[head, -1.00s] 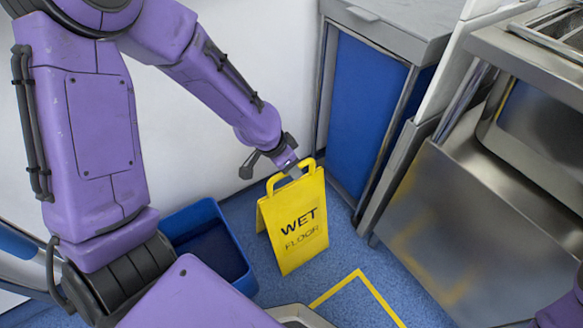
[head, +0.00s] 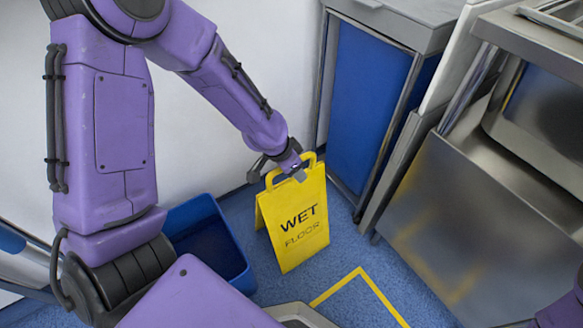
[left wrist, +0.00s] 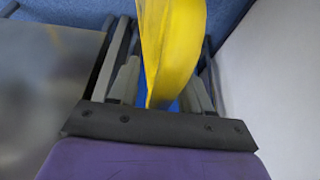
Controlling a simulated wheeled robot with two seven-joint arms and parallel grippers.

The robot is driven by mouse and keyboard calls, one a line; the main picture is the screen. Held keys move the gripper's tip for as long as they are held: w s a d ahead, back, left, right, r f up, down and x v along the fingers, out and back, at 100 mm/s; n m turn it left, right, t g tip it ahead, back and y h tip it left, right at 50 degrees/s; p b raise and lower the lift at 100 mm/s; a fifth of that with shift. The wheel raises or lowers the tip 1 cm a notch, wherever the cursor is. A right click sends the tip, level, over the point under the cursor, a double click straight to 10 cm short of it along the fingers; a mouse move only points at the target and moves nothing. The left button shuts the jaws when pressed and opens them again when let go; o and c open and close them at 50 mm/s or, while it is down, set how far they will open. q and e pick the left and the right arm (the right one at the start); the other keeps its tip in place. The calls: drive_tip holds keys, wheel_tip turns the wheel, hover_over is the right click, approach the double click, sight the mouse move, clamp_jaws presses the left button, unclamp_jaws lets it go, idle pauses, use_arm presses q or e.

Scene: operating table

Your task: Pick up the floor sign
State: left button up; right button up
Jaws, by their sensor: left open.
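The yellow floor sign (head: 300,225) with the words "WET FLOOR" stands upright, its legs spread, on the blue floor in the head view. My left gripper (head: 299,176) is at the top of the sign, by its handle loop. In the left wrist view the yellow sign (left wrist: 170,45) reaches between the two fingers of my left gripper (left wrist: 160,90). The fingers are open, one on each side of it, with a gap visible. The sign's lower part is out of the wrist view. My right gripper is not in view.
A blue bin (head: 212,240) stands on the floor left of the sign. A blue-panelled cart (head: 365,110) and a steel cabinet (head: 470,210) stand to the right. A white wall (head: 200,135) is behind. Yellow tape (head: 362,275) marks the floor in front.

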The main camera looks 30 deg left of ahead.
use_arm(q)
clamp_jaws()
idle(1.4)
